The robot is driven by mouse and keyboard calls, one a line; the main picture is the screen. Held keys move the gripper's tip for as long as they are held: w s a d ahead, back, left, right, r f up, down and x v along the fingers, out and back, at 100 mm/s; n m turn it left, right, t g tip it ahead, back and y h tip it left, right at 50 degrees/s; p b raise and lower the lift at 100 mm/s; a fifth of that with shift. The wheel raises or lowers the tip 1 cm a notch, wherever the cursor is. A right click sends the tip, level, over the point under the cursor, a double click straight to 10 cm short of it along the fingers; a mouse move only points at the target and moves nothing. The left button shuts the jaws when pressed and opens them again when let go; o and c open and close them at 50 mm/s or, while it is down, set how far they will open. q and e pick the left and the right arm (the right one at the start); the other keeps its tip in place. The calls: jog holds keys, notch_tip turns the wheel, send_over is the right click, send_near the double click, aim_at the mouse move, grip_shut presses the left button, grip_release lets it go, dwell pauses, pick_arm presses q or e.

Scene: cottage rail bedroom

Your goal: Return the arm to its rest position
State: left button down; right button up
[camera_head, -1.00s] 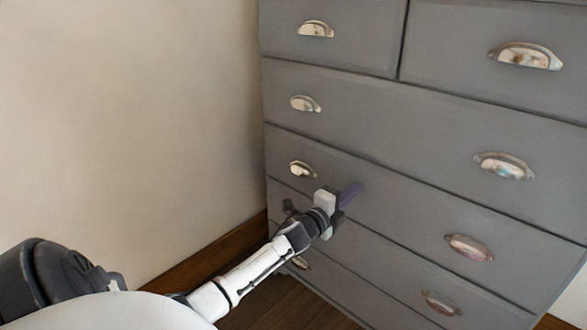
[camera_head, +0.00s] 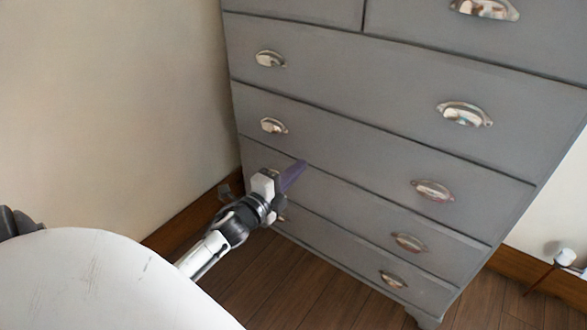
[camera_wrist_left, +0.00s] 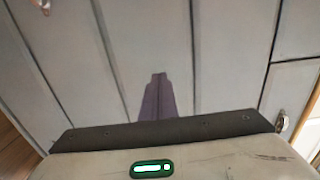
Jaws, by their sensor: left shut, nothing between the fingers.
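My left arm comes in from the lower left in the head view. Its left gripper (camera_head: 292,176) is shut and empty, with purple-grey fingers pointing up and right in front of the grey chest of drawers (camera_head: 340,130). The fingers overlap the lower left drawers in the picture; whether they touch the front, I cannot tell. In the left wrist view the shut fingers (camera_wrist_left: 157,98) stand together before the grey drawer fronts (camera_wrist_left: 100,60). My right gripper is not in view.
The chest has several cup-shaped metal handles, such as one near the gripper (camera_head: 274,126). A pale wall (camera_head: 120,100) with a wooden skirting board stands at left. Bare wooden floor (camera_head: 310,290) lies below the chest. A small white object (camera_head: 565,257) is at far right.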

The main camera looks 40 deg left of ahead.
pick_arm(q)
jog(key=s+d+f+n+g+h+p, duration=0.1)
jog(key=s+d+f+n+g+p, duration=0.2)
jog(key=s+d+n, duration=0.2)
jog(key=s+d+f+n+g+h+p, duration=0.2)
jog(key=s+d+f+n+g+p, duration=0.1)
jog(key=s+d, duration=0.8)
jog(key=s+d+f+n+g+h+p, duration=0.1)
jog(key=s+d+f+n+g+p, duration=0.2)
jog(key=s+d+n, duration=0.3)
jog(key=s+d+p, duration=0.1)
jog(key=s+d, duration=0.2)
jog(key=d, duration=0.1)
jog(key=shift+d+f+n, duration=0.25)
jog(key=shift+d+n, duration=0.05)
jog(key=shift+d, duration=0.05)
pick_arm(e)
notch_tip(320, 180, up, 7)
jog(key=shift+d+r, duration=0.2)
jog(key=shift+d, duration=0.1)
pick_arm(q)
jog(key=shift+s, duration=0.1)
